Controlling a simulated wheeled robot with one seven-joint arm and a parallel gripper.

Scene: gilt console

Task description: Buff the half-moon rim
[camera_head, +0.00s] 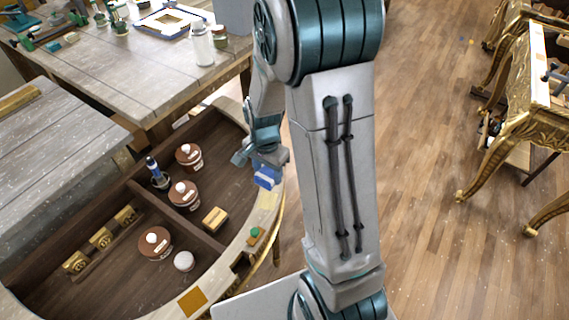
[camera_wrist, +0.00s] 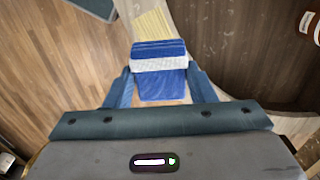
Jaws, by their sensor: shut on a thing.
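The half-moon console's pale curved rim (camera_head: 221,280) runs around the dark wooden recess, and it also shows in the wrist view (camera_wrist: 187,42). My gripper (camera_head: 265,166) is over the rim's right-hand part, shut on a blue block with a white band (camera_head: 266,178). In the wrist view the block (camera_wrist: 158,70) sits between the two blue fingers, over the rim. I cannot tell whether its underside touches the rim. A pale yellow patch (camera_wrist: 154,22) lies on the rim just beyond the block. An orange-brown square (camera_head: 193,301) lies on the rim nearer the front.
Brown lidded jars (camera_head: 155,243), a white ball-like knob (camera_head: 184,261) and a wooden block (camera_head: 215,219) stand in the recess. A small green-topped piece (camera_head: 256,234) is on the rim. A cluttered workbench (camera_head: 150,75) stands behind; gilt furniture (camera_head: 530,110) stands right. Open floor lies between.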

